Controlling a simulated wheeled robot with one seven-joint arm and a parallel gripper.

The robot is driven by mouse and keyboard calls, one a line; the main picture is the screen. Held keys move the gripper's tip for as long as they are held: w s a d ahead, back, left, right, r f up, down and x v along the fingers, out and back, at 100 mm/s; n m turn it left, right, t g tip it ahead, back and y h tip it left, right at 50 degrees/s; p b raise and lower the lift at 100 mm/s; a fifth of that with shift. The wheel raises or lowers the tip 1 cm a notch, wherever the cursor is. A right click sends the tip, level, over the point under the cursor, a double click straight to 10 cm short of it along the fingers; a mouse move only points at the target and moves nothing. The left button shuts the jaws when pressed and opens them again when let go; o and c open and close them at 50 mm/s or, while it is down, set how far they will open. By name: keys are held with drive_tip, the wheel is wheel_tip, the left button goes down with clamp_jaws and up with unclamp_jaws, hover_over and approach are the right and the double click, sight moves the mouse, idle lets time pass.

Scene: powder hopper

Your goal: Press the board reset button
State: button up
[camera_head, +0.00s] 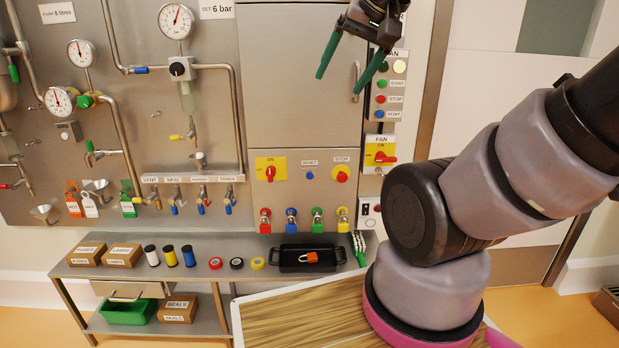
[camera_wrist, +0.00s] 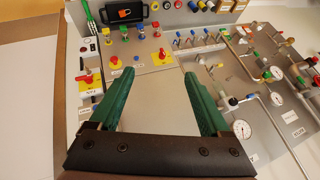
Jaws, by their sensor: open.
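A small blue button (camera_head: 310,174) with a label reading RESET sits on the lower part of the steel board, between a yellow-backed red rotary switch (camera_head: 270,170) and a red STOP button (camera_head: 341,176). It also shows small in the wrist view (camera_wrist: 138,58). A second blue button (camera_head: 379,114) sits below START and STOP on the narrow fan box at right. My gripper (camera_head: 339,83) has two green fingers, spread and empty. In the head view it appears above the lower RESET button, over the plain door, left of the fan box. The wrist view shows both fingers (camera_wrist: 159,74) apart.
A fan switch (camera_head: 380,151) is at the right. Several coloured padlocks (camera_head: 291,220) hang below the button row. Gauges, pipes and valves fill the board's left. The door (camera_head: 300,100) has a handle at its right.

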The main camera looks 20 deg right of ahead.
clamp_jaws()
idle(1.7)
